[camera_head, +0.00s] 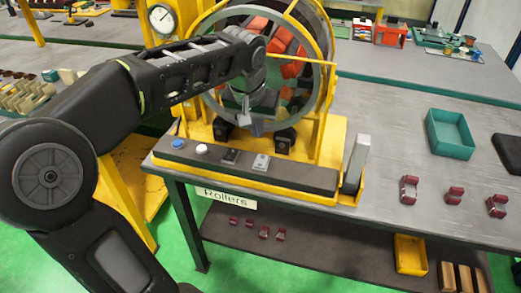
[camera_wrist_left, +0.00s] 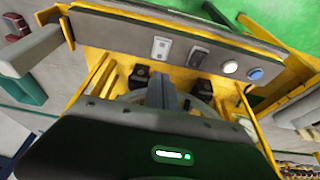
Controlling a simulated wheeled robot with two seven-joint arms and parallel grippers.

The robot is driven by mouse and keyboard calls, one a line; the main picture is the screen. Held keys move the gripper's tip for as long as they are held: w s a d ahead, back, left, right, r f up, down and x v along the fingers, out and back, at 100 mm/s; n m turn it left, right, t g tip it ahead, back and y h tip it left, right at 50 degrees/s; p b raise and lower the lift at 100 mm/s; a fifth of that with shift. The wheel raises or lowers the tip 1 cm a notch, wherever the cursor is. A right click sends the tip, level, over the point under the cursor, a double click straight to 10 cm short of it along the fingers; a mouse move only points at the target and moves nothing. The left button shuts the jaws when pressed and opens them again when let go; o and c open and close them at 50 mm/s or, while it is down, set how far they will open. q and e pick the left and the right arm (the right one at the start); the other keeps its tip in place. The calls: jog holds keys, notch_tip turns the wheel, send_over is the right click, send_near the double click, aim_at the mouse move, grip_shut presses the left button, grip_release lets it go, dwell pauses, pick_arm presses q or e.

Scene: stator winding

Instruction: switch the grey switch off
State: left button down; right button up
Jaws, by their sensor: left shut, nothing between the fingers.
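The grey switch (camera_head: 261,162) is a light plate on the dark control bar at the front of the yellow stator frame. In the left wrist view the grey switch (camera_wrist_left: 161,47) shows near the top middle; its on or off position is too small to tell. My right gripper is not in view.
A black switch (camera_head: 231,156), a white button (camera_head: 201,149) and a blue button (camera_head: 177,143) share the control bar (camera_head: 300,179). A grey upright lever (camera_head: 356,160) stands at its right end. A teal tray (camera_head: 450,132) lies farther right.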

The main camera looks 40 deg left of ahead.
aim_at(259, 163)
pick_arm(q)
jog(key=x, duration=0.7)
jog(key=p+x, duration=0.1)
jog(key=x, duration=0.2)
jog(key=shift+s+d+f, duration=0.1)
jog(key=shift+s+f, duration=0.15)
jog(key=shift+f, duration=0.2)
jog(key=shift+g+p, duration=0.3)
jog(key=shift+p, duration=0.35)
jog(key=shift+f, duration=0.25)
jog(key=shift+s, duration=0.15)
jog(key=shift+s+d+f+b, duration=0.1)
jog(key=shift+s+d+b, duration=0.2)
jog(key=shift+s, duration=0.35)
